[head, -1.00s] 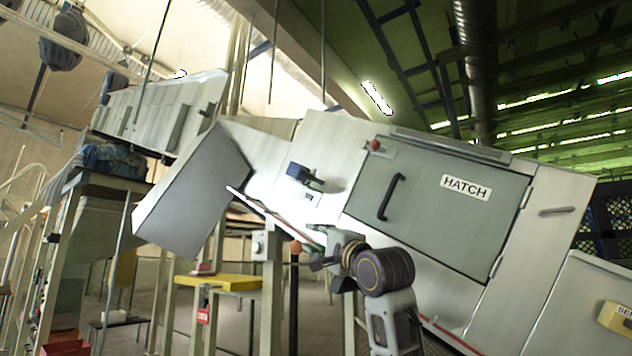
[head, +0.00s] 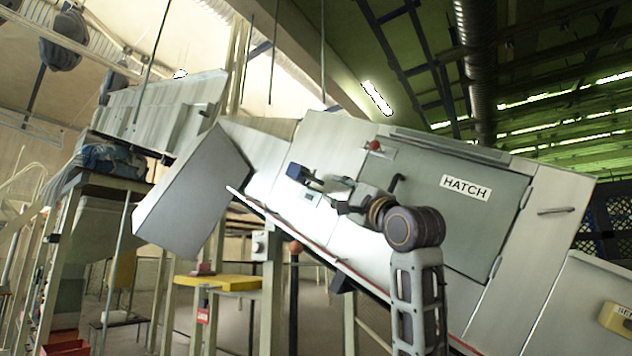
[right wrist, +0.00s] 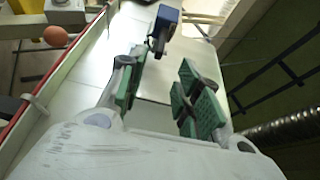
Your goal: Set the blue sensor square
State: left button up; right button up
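The blue sensor (head: 297,172) is a small blue block on a dark bracket, mounted on the pale side panel of the machine left of the hatch; it looks tilted in the head view. It also shows in the right wrist view (right wrist: 166,20), just beyond the fingertips. My right gripper (head: 338,193) is in front of the panel, right of and slightly below the sensor. In the right wrist view its green-padded fingers (right wrist: 160,85) stand apart with nothing between them. Contact with the sensor cannot be seen. My left gripper is in neither current view.
The grey hatch door (head: 440,205), with a dark handle, lies behind my right arm. A red knob (head: 375,146) sits above it. An orange ball (head: 295,247) tops a post below the machine. A yellow-topped stand (head: 225,282) is at lower left.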

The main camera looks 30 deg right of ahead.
aim_at(320, 183)
jog(key=shift+p+x, duration=2.9)
jog(key=shift+x, duration=3.95)
jog(key=shift+f, duration=0.1)
grip_shut()
